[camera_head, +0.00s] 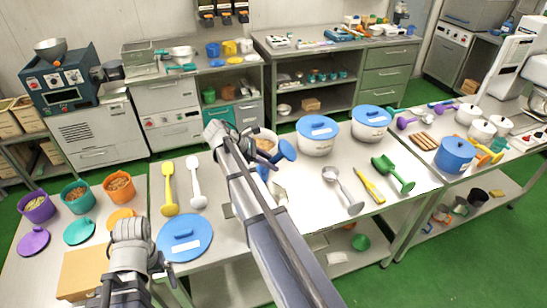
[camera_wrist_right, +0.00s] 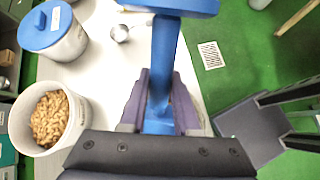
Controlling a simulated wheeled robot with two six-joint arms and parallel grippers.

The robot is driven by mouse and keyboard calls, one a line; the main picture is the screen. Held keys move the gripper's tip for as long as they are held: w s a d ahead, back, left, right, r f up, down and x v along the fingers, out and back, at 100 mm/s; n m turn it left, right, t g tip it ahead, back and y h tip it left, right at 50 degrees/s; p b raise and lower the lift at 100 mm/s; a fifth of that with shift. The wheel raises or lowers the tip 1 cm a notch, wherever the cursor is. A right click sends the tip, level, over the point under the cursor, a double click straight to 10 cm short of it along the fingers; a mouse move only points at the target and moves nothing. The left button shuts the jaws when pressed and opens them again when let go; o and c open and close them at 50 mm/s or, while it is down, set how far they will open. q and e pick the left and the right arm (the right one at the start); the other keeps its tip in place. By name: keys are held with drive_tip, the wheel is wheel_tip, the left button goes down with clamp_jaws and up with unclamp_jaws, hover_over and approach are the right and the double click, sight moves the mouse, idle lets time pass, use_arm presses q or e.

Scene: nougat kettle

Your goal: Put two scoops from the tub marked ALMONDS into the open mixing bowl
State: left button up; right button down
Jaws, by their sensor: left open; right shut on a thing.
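My right gripper (camera_wrist_right: 159,108) is shut on the handle of a blue scoop (camera_wrist_right: 165,60). The scoop also shows in the head view (camera_head: 286,150). An open white tub (camera_wrist_right: 22,128) of tan, almond-like nuts (camera_wrist_right: 52,118) stands left of the gripper in the wrist view. In the head view my right arm partly hides this tub (camera_head: 271,137). The scoop is apart from the nuts; its inside is hidden. My left gripper (camera_head: 126,268) is open and empty, low at the left. I cannot read the tub's marking or surely identify the mixing bowl.
Two white tubs with blue lids (camera_head: 317,127) (camera_head: 371,115) stand on the middle table. A loose blue lid (camera_head: 185,240), yellow scoop (camera_head: 168,190), white scoop (camera_head: 196,180), metal scoop (camera_head: 343,189) and green scoop (camera_head: 393,173) lie there. Small coloured tubs (camera_head: 76,199) stand left.

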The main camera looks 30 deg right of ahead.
drive_tip(key=r+t+y+p, duration=0.1)
drive_tip(key=p, duration=0.1)
drive_tip(key=r+t+y+p, duration=0.1)
drive_tip(key=y+p, duration=0.1)
drive_tip(key=p, duration=0.1)
drive_tip(key=r+t+y+p, duration=0.1)
drive_tip(key=y+p, duration=0.1)
drive_tip(key=p, duration=0.1)
drive_tip(key=shift+s+d+r+m+t, duration=0.1)
drive_tip(key=shift+s+m+t, duration=0.1)
drive_tip(key=shift+m+t, duration=0.15)
drive_tip(key=shift+r+t+y+p, duration=0.2)
drive_tip(key=shift+t+y+p, duration=0.45)
drive_tip(key=shift+y, duration=0.25)
drive_tip(key=shift+w+t+y, duration=0.25)
drive_tip(key=shift+t+y, duration=0.05)
drive_tip(key=shift+y, duration=0.1)
